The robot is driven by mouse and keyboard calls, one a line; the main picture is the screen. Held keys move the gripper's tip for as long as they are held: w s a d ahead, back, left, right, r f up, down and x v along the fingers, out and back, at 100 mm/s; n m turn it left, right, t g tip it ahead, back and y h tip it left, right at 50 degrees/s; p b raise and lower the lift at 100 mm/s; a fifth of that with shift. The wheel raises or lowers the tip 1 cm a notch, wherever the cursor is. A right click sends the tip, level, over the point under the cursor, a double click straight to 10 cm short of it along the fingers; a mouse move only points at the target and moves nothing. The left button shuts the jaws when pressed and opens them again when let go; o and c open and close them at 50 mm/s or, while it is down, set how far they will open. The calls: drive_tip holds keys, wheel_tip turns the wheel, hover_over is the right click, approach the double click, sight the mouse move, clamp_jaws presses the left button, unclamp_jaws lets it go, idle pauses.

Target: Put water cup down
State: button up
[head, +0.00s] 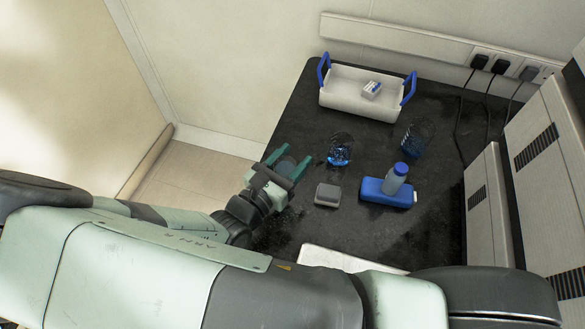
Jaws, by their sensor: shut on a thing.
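My gripper (289,167) is at the left edge of the dark table. Its teal fingers are shut on a small, dim, see-through thing (286,165), which looks like the water cup. The fingers hide much of it, and I cannot tell whether it touches the table top. A clear glass with blue in its lower part (340,152) stands just right of my gripper. A similar dark, clear glass with blue (415,140) stands farther right.
A white tray with blue handles (340,98) stands at the back with a small box (372,89) in it. A grey box (327,195) lies near my gripper. A grey-blue bottle (396,178) is at a blue case (375,193). Black cables (487,105) run down at the right.

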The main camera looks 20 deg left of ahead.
drive_tip(key=w+a+r+h, duration=0.1)
drive_tip(key=w+a, duration=0.1)
drive_tip(key=w, duration=2.2)
drive_tip(key=shift+m+g, duration=0.3)
drive_tip(key=shift+m, duration=0.1)
wheel_tip(320, 180, down, 5)
drive_tip(key=shift+d+r, duration=0.1)
drive_tip(key=shift+d, duration=0.05)
drive_tip(key=shift+f, duration=2.25)
drive_tip(key=shift+f, duration=0.15)
drive_tip(key=o, duration=1)
drive_tip(key=shift+o, duration=0.2)
